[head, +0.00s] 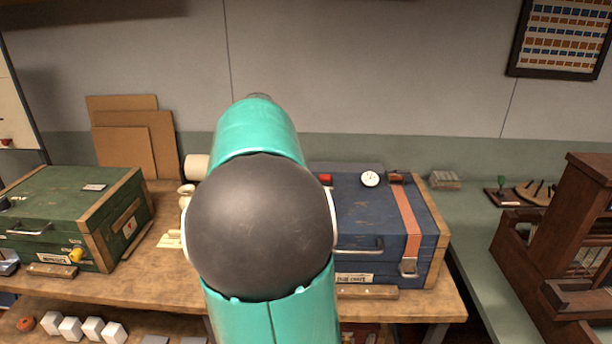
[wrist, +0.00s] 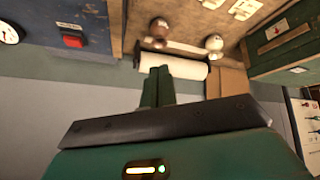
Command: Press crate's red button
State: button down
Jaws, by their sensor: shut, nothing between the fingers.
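A blue crate (head: 370,215) with an orange strap stands on the wooden workbench, right of my arm in the head view. Its red button (head: 325,179) is on the top, at the left and partly beside my arm. In the wrist view the red button (wrist: 72,41) is at the upper left, on the blue crate (wrist: 95,22), next to a white dial. My gripper (wrist: 160,73) is shut and empty, to the right of the button and apart from it in that view. In the head view my arm hides the gripper.
A green crate (head: 75,210) stands at the left of the bench. A white paper roll (wrist: 172,72) is close by the fingertips in the wrist view. The dial (head: 370,179) sits on the blue crate's top. A wooden loom-like frame (head: 560,240) stands at the right.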

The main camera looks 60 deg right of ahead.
jog(key=s+d+g+h, duration=0.2)
jog(key=s+d, duration=0.2)
jog(key=d, duration=0.7)
jog(key=s+d+g+h, duration=0.1)
jog(key=s+d+h, duration=0.1)
jog(key=d, duration=0.9)
jog(key=shift+s+f+m+g, duration=0.4)
jog(key=shift+s, duration=0.5)
jog(key=shift+d+f, duration=0.1)
jog(key=shift+f, duration=4.35)
jog(key=shift+f, duration=0.1)
jog(key=shift+f, duration=0.3)
jog(key=shift+f, duration=0.5)
jog(key=shift+r, duration=0.95)
